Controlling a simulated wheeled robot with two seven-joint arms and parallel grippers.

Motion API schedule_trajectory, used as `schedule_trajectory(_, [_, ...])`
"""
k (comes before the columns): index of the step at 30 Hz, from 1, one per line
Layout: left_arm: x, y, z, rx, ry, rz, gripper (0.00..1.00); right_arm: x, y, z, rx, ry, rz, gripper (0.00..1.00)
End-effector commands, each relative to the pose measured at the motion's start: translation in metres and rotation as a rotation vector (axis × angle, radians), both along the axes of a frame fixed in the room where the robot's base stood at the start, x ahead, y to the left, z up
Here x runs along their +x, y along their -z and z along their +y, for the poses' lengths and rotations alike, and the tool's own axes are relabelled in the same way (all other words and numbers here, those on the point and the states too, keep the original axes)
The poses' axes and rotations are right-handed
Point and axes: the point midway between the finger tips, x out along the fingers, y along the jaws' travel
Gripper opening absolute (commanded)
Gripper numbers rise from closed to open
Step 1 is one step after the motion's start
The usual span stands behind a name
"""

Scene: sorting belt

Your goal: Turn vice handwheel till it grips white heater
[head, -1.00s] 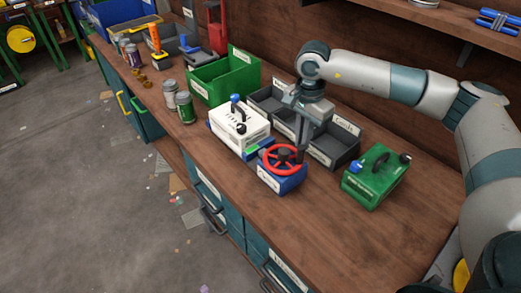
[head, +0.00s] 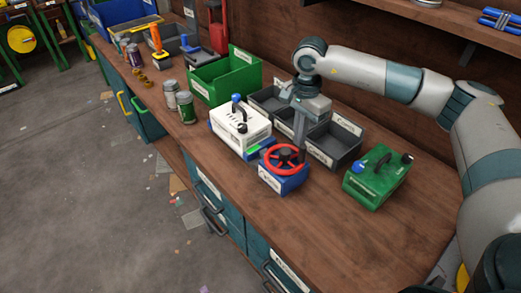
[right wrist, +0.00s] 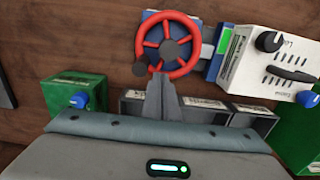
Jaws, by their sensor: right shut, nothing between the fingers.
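The white heater (head: 240,127), with a black handle and a blue knob, sits on the bench at the blue vice (head: 283,181). The vice's red handwheel (head: 284,158) faces up. In the right wrist view the red handwheel (right wrist: 168,18) is at top centre and the white heater (right wrist: 272,62) is at the right. My right gripper (head: 300,148) points down at the back right of the wheel's rim, shut and empty. Its fingers (right wrist: 163,90) reach the rim in the wrist view; I cannot tell whether they touch it. My left gripper is out of view.
A green heater-like box (head: 376,180) stands to the right of the vice. Grey bins (head: 334,146) stand just behind my right gripper. A green bin (head: 226,80) and several cans (head: 186,108) are to the left. The bench front at right is clear.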

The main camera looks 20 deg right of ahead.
Motion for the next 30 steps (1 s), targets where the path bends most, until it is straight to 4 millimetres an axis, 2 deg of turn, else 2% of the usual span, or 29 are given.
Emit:
schedule_trajectory(13, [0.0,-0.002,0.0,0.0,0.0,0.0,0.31,0.0,-0.005,0.0,-0.001,0.0,0.0,0.0])
schedule_trajectory(30, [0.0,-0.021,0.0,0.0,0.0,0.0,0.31,0.0,-0.051,0.0,-0.001,-0.001,0.001,0.0])
